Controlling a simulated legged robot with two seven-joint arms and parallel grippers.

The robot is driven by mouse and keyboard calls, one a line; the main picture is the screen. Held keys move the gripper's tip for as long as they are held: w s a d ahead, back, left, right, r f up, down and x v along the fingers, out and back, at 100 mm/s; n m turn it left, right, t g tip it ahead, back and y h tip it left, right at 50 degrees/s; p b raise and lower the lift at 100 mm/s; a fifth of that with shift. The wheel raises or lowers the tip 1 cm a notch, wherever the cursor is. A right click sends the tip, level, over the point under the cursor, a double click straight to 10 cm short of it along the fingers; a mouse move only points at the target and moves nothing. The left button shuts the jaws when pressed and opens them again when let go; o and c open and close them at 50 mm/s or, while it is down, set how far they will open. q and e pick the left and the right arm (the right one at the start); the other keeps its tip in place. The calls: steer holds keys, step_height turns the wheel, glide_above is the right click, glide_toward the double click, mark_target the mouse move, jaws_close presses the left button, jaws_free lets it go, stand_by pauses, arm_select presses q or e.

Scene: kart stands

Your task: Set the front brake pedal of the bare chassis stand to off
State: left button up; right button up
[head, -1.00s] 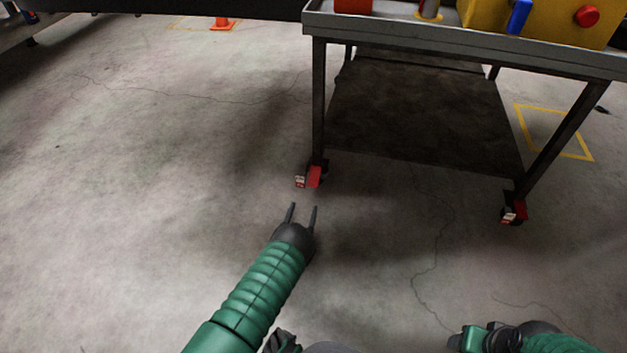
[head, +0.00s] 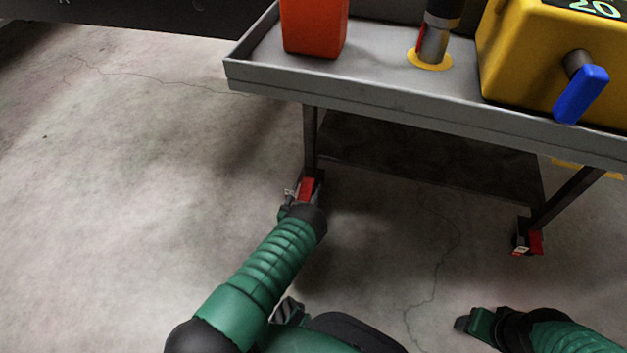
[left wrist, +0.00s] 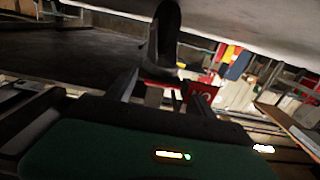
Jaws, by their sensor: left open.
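A grey stand (head: 270,78) with a tray top is in front of me. A red brake pedal (head: 307,187) sits at the caster of its near left leg, and a second red pedal (head: 536,241) is at its right leg. My left gripper (head: 294,202) is open, low at the left caster, its fingertips partly hidden. In the left wrist view its fingers stand either side of the red pedal (left wrist: 160,85), close to it; I cannot tell whether they touch. A red tag (left wrist: 203,91) there carries upside-down letters like "ON". My right gripper (head: 468,324) is low at the right, its jaws unclear.
The tray holds a red-orange box (head: 314,25), a dark and silver cylinder (head: 434,40) and a yellow box (head: 520,60) with a blue lever (head: 581,94). A dark shelf (head: 430,160) lies below. The floor (head: 130,190) at left is clear.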

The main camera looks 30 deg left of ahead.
arm_select(q)
steer(key=shift+w+a, duration=0.1)
steer(key=shift+w, duration=0.15)
steer(key=shift+r, duration=0.1)
jaws_close()
stand_by(0.3)
